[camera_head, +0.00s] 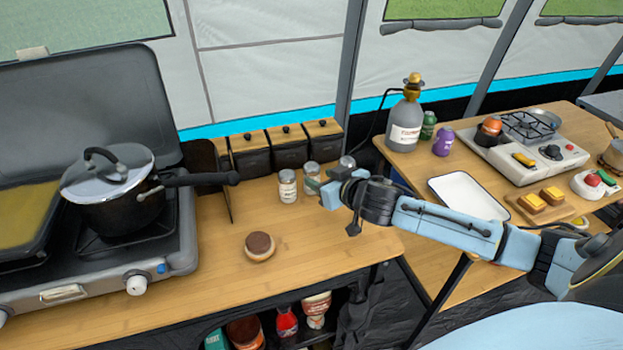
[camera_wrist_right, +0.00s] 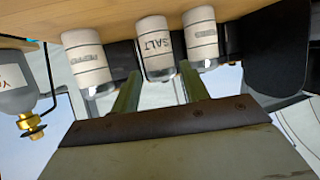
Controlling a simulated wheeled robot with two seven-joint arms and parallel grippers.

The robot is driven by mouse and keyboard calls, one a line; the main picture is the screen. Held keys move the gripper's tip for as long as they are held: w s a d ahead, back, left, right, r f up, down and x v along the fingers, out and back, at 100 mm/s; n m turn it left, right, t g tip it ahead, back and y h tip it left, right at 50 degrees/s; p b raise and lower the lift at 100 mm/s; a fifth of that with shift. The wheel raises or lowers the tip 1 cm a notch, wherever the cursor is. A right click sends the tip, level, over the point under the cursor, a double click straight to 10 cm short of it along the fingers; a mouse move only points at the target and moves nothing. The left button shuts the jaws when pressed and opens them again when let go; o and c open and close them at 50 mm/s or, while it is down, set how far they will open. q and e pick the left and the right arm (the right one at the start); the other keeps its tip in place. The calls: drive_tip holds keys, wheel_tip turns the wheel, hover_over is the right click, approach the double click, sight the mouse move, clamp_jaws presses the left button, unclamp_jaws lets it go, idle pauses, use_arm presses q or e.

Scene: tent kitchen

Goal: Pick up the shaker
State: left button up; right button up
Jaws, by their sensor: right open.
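Three glass shakers with white labels and grey lids stand near the back of the left wooden table. In the head view the left one (camera_head: 288,186) shows clearly, the middle one (camera_head: 312,178) stands close to my right gripper (camera_head: 332,192), and the right one (camera_head: 347,163) is partly hidden behind it. In the right wrist view, which is upside down, the middle shaker (camera_wrist_right: 156,48) reads SALT, the left one (camera_wrist_right: 87,60) appears to read PEPPER, and the third (camera_wrist_right: 200,38) is unclear. My right gripper (camera_wrist_right: 158,78) is open, its fingers pointing toward the SALT shaker. My left gripper is out of view.
Dark canisters (camera_head: 289,150) with wooden lids stand behind the shakers. A round brown-topped item (camera_head: 260,246) lies in front. A stove with a lidded pot (camera_head: 115,205) is at left, its handle reaching toward the canisters. A grey bottle (camera_head: 405,125) stands on the right table.

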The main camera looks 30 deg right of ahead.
sight(316, 174)
drive_tip(key=shift+r+x, duration=0.15)
drive_tip(key=shift+x, duration=1.2)
drive_tip(key=shift+r+x, duration=0.1)
drive_tip(key=shift+x, duration=1.25)
drive_tip(key=shift+w, duration=0.1)
drive_tip(key=shift+c, duration=0.4)
drive_tip(key=c, duration=0.6)
